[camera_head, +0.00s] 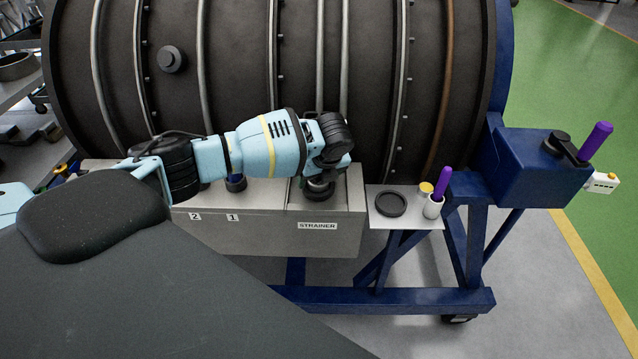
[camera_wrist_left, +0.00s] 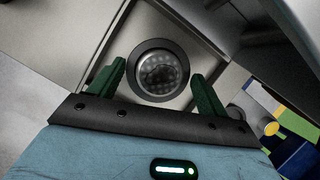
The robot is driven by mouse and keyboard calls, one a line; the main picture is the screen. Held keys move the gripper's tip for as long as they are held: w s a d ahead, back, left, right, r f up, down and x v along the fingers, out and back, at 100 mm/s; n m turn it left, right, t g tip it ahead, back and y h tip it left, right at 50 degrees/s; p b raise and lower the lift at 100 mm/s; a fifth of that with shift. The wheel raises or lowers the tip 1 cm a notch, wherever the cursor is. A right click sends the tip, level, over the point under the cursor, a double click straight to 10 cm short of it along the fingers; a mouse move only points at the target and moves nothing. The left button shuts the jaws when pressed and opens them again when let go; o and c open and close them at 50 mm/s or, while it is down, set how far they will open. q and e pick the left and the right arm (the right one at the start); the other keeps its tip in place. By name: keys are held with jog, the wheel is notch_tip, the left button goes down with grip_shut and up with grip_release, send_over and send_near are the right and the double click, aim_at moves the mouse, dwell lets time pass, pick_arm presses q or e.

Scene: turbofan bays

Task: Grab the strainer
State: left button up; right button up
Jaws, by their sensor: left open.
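The strainer (camera_wrist_left: 160,72) is a round piece with a dark rim and a perforated grey centre, seen in the left wrist view. It sits in the bay labelled STRAINER (camera_head: 317,226) of the grey box (camera_head: 270,240). In the head view the strainer (camera_head: 319,195) shows just below my left gripper (camera_head: 322,178), partly covered by it. In the left wrist view my left gripper (camera_wrist_left: 158,82) is open, with one green finger on each side of the strainer. I cannot tell whether the fingers touch it. My right gripper is not in view.
A large dark engine casing (camera_head: 240,60) stands right behind the box. A small shelf (camera_head: 405,220) to the right carries a black ring (camera_head: 391,204) and a white cup (camera_head: 433,207) with a purple handle. Bays labelled 1 and 2 lie left of the strainer.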

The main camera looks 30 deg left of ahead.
aim_at(318, 182)
pick_arm(q)
jog(key=shift+f, duration=0.1)
jog(key=c, duration=1.1)
jog(key=shift+c, duration=0.2)
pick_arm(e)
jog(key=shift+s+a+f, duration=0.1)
pick_arm(q)
jog(key=shift+w+a+r, duration=0.1)
jog(key=shift+r, duration=0.75)
jog(key=shift+s+r, duration=0.2)
jog(key=shift+r, duration=0.35)
jog(key=shift+s+r, duration=0.15)
jog(key=shift+r, duration=0.35)
jog(key=s, duration=0.2)
jog(key=s+p, duration=0.1)
jog(key=shift+s+d+r, duration=0.25)
jog(key=shift+s+d, duration=0.05)
jog(key=s+d, duration=0.1)
jog(key=s, duration=1)
jog(key=shift+s+d+r+p, duration=0.3)
jog(key=shift+s+r+p, duration=0.05)
jog(key=shift+p, duration=0.1)
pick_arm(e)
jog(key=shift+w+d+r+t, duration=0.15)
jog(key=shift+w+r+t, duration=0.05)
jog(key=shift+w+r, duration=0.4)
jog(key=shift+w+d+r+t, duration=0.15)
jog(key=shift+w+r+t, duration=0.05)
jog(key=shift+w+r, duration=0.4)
